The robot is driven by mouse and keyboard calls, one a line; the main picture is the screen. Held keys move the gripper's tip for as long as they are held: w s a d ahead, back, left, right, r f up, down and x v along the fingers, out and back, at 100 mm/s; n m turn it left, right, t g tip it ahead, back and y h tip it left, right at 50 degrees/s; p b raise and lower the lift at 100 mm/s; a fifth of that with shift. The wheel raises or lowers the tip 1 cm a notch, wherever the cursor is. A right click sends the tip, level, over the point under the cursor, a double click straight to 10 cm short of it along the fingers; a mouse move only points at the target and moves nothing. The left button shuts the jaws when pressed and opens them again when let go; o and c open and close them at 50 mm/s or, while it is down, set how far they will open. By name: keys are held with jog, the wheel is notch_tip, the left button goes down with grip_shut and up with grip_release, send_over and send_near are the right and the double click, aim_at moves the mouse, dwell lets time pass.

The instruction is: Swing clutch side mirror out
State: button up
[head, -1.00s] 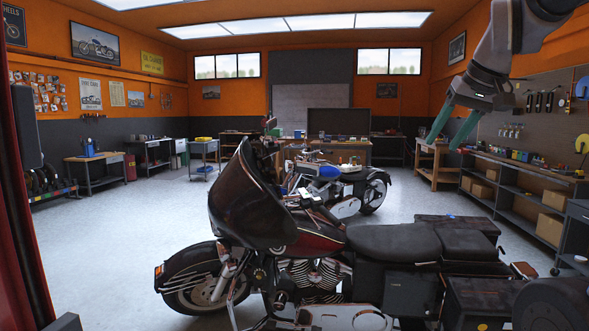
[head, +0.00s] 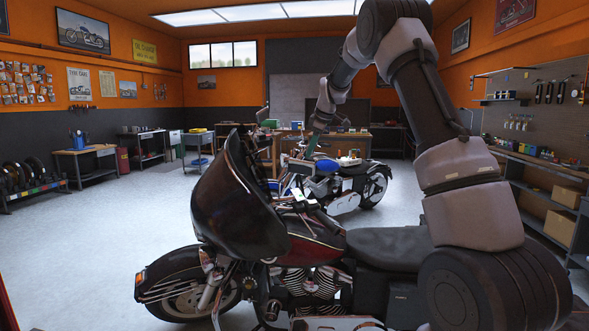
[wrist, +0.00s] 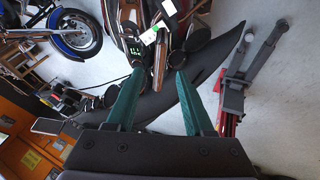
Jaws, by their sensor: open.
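The near motorcycle has a dark fairing (head: 232,205) and a red tank (head: 315,250). A small dark mirror-like plate (head: 262,115) on a thin stalk rises behind the fairing's top edge; I cannot tell if it is the clutch side mirror. My gripper (head: 308,148) is in front of the far motorcycle in the head view, above the handlebar area. In the wrist view its two green fingers (wrist: 159,72) are apart with nothing clearly held between them. The handlebar area (wrist: 158,55) lies beyond the fingertips, with dark rounded parts (wrist: 196,52) beside it. No contact is clear.
A second motorcycle with a blue tank (head: 326,165) stands behind. A red and grey stand-like piece (wrist: 235,105) is on the floor at the wrist view's right. Workbenches line the walls. The floor at left (head: 110,215) is clear.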

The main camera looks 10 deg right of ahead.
aim_at(302, 174)
jog(key=x, duration=1)
jog(key=shift+f, duration=0.25)
grip_shut()
dwell(1.0)
